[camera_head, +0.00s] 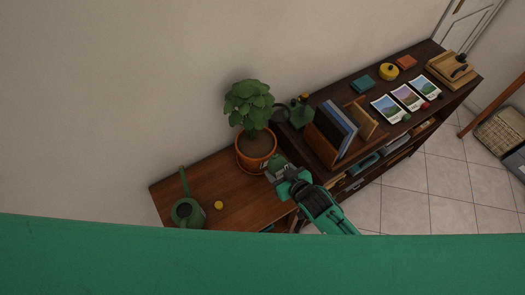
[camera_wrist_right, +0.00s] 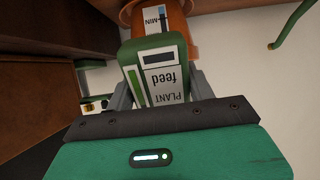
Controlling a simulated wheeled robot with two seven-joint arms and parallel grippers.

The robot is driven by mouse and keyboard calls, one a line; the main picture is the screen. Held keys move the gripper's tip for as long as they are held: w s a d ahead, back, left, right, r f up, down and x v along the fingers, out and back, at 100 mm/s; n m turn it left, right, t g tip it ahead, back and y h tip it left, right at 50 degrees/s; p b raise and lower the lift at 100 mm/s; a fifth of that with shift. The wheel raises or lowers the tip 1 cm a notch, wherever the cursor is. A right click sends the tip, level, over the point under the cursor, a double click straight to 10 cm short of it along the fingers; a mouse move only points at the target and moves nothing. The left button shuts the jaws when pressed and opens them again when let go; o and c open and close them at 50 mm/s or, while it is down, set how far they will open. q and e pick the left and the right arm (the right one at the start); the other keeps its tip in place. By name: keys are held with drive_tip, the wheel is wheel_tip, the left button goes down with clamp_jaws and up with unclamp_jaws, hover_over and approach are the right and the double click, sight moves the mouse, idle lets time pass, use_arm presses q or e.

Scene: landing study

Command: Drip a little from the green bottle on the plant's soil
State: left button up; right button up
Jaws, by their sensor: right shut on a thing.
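The green bottle (camera_wrist_right: 134,87) has a white label reading "PLANT feed", upside down in the right wrist view. My right gripper (camera_wrist_right: 158,92) is shut on it, one finger on each side. In the head view the bottle (camera_head: 276,162) shows as a small green shape at the tip of my right gripper (camera_head: 281,171), just right of and in front of the pot. The leafy plant (camera_head: 248,103) stands in a terracotta pot (camera_head: 256,155); its brown soil (camera_head: 256,143) shows partly below the leaves. I cannot tell how far the bottle tilts. My left gripper is out of view.
A green watering can (camera_head: 187,211) and a small yellow thing (camera_head: 219,205) stand on the low wooden top (camera_head: 222,182). A green vessel (camera_head: 301,115) and upright books (camera_head: 335,127) stand close right of the plant. Picture cards (camera_head: 388,108) lie farther right.

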drive_tip(key=t+y+b, duration=0.1)
drive_tip(key=b, duration=0.1)
drive_tip(key=t+b, duration=0.1)
drive_tip(key=b, duration=0.2)
drive_tip(key=s+t+y+b, duration=0.1)
drive_tip(key=t+b, duration=0.1)
drive_tip(key=b, duration=0.1)
drive_tip(key=shift+s+d+r+y, duration=0.1)
drive_tip(key=shift+d+r+y, duration=0.2)
drive_tip(key=shift+d+r, duration=0.1)
drive_tip(key=shift+s+r+t+b, duration=0.1)
drive_tip(key=shift+r+t+b, duration=0.2)
drive_tip(key=shift+b, duration=0.25)
drive_tip(key=shift+r, duration=0.2)
